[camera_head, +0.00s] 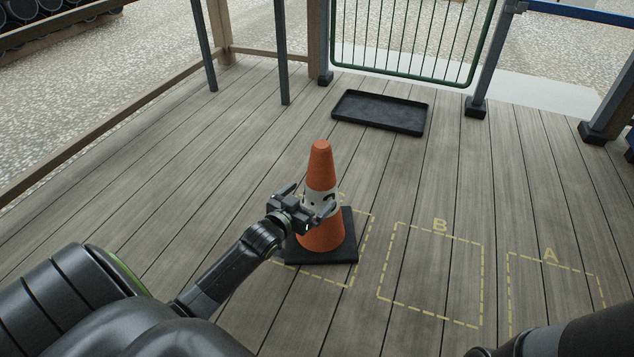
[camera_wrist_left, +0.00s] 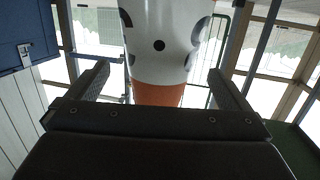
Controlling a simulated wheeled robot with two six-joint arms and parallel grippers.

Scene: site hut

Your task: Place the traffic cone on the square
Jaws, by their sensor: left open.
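The orange traffic cone (camera_head: 321,165) with a white band and a black square base stands upright on the deck. Its base lies over a yellow dashed square (camera_head: 372,233), left of square B, and hides part of that outline. My left gripper (camera_head: 311,201) is open at the height of the white band. In the left wrist view the cone's white band (camera_wrist_left: 165,60) shows between the two spread fingers (camera_wrist_left: 158,88), with a gap at each side. A dashed square marked B (camera_head: 481,280) and one marked A (camera_head: 528,259) lie bare to the right.
A black tray (camera_head: 380,111) lies behind the cone, before a green barred gate (camera_head: 415,40). Posts and a wooden rail edge the deck. My right arm (camera_head: 570,335) covers the front of square A at the lower right. The planks at left are clear.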

